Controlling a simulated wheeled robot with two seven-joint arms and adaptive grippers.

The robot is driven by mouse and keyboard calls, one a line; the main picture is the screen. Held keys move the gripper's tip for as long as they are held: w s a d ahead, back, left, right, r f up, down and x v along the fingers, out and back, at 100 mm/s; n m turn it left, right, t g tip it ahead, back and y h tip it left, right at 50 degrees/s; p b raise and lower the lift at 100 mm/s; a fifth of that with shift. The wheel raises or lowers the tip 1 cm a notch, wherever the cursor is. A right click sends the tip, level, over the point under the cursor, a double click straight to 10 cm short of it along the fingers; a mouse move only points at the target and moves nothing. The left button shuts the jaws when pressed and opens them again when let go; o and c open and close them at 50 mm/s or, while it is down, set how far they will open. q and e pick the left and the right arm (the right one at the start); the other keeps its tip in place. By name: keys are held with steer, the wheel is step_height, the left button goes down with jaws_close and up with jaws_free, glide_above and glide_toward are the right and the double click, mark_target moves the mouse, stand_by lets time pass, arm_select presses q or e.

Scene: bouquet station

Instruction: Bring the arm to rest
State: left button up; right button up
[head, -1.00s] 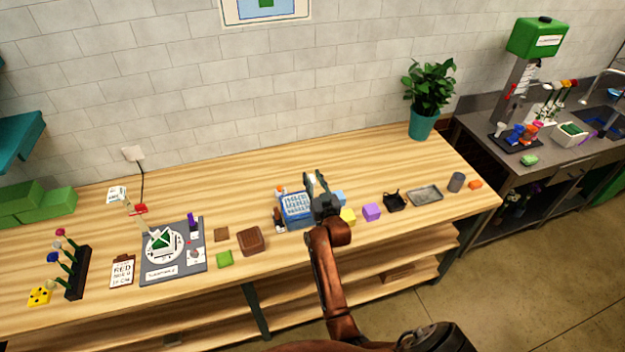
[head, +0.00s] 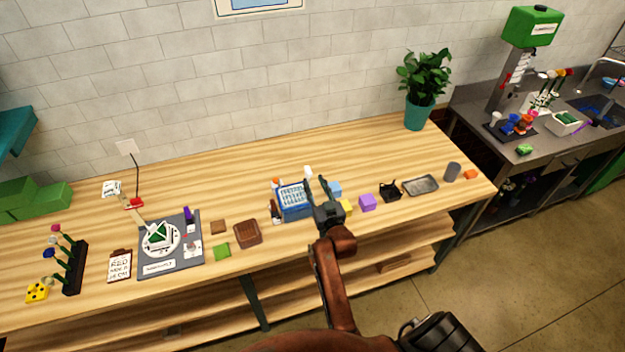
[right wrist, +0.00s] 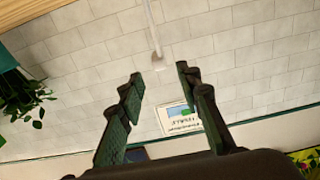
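My right arm reaches up from the bottom of the head view, with the right gripper (head: 318,188) above the front middle of the table. In the right wrist view the right gripper (right wrist: 160,80) has its two fingers apart with nothing between them; it faces the tiled wall. The gripper is just right of a blue crate (head: 292,214) in the head view and partly covers small things behind it. My left gripper is in neither view.
The wooden table (head: 350,150) is clear at the back. A potted plant (head: 420,80) stands at the back right.

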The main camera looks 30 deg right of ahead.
steer(key=shift+f, duration=0.1)
stand_by(0.4)
steer(key=s+a+f+n+g+y, duration=0.15)
steer(key=s+f+g, duration=0.4)
steer(key=s, duration=0.75)
steer(key=s+a+f+n+g+y, duration=0.1)
steer(key=s+a+f+g, duration=0.4)
steer(key=s, duration=0.8)
steer(key=s+f+n+g+y, duration=0.1)
steer(key=s+f+g, duration=0.2)
steer(key=s+f, duration=0.65)
steer(key=s+a+f+g+b, duration=0.1)
steer(key=s+f+b, duration=0.2)
steer(key=f, duration=1.4)
steer(key=s+a+f+g+b, duration=0.1)
steer(key=s+f+b, duration=0.2)
steer(key=f, duration=1.5)
steer(key=s+f+b, duration=0.4)
steer(key=s+f, duration=1.4)
steer(key=f, duration=0.2)
steer(key=shift+s+d+n+g+y, duration=0.25)
steer(key=shift+s+n+g+y, duration=0.1)
steer(key=shift+g, duration=0.1)
